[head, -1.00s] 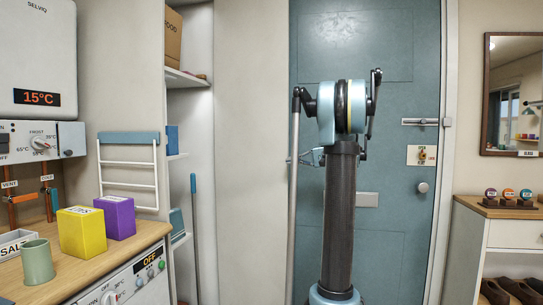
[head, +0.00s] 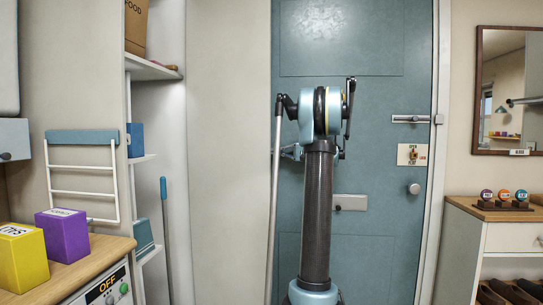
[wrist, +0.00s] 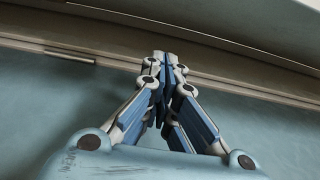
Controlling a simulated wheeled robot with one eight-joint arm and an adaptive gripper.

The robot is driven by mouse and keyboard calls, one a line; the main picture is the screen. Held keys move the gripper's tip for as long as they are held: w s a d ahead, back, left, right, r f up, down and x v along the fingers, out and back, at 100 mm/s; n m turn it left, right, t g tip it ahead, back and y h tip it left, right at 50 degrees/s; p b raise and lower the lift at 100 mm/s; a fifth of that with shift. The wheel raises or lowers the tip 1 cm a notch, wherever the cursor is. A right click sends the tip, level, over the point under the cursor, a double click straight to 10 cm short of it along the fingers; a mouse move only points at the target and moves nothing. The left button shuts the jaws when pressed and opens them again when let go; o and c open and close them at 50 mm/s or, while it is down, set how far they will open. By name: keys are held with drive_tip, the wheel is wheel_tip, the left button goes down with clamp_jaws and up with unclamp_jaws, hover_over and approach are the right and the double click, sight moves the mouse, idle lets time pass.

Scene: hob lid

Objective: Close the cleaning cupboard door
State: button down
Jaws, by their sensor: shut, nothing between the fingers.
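The cleaning cupboard (head: 172,105) stands open at the left of the head view, with shelves and a blue-handled pole inside. The tall cream panel (head: 228,150) just right of the opening looks like its door standing open, though I cannot tell this for certain. My gripper (head: 284,153) shows small, left of my arm column and near the panel's right edge. It is partly hidden behind my arm. In the wrist view my gripper (wrist: 161,56) is shut and empty, its tips before a grey-brown strip bordering a blue surface. I cannot tell whether it touches anything.
A blue door (head: 375,100) with a bolt and knob is behind my arm. A shoe cabinet (head: 500,235) stands at the right under a mirror (head: 508,95). A worktop (head: 85,265) with a yellow box (head: 22,260) and a purple box (head: 65,235) is at the left.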

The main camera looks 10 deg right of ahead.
sight(254, 152)
drive_tip(key=shift+s+a, duration=0.2)
drive_tip(key=shift+a, duration=2.25)
drive_tip(key=shift+s+a, duration=0.15)
drive_tip(key=shift+a, duration=2.3)
drive_tip(key=shift+s, duration=0.2)
